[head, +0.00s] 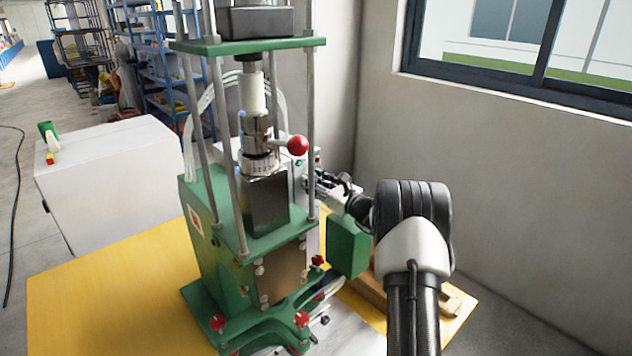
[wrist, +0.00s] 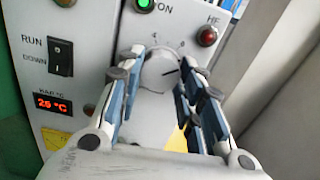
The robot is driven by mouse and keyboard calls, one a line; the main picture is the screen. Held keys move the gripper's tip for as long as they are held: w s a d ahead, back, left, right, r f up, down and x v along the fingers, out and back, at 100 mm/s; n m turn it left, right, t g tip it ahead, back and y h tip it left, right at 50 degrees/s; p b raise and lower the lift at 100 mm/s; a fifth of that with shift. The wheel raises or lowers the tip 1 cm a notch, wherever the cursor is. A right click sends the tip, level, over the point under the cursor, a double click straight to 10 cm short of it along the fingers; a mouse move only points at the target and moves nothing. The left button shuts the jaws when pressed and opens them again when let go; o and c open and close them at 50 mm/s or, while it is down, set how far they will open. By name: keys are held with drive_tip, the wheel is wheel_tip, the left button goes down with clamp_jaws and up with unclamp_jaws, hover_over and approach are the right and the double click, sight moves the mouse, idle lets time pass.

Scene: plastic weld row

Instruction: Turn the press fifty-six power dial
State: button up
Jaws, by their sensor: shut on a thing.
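The power dial (wrist: 160,70) is a round pale knob with a dark pointer line, set on a light control panel with a printed scale around it. In the wrist view my gripper (wrist: 162,72) has a blue-padded finger on each side of the dial and is shut on it. In the head view my gripper (head: 322,187) reaches the side of the control box behind the green press (head: 212,235); the dial is too small to make out there.
The panel also carries a lit green lamp (wrist: 144,4), a red HF lamp (wrist: 207,37), a RUN/DOWN rocker switch (wrist: 60,57) and a red temperature display (wrist: 52,103). A red-knobbed lever (head: 297,145) sticks out from the press. A wall with a window (head: 520,45) stands on the right.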

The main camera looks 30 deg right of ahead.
drive_tip(key=shift+f, duration=0.2)
idle(0.3)
drive_tip(key=o, duration=1.1)
drive_tip(key=shift+r, duration=0.1)
drive_tip(key=s, duration=0.4)
drive_tip(key=s+d, duration=0.1)
drive_tip(key=s, duration=0.7)
drive_tip(key=shift+d, duration=0.3)
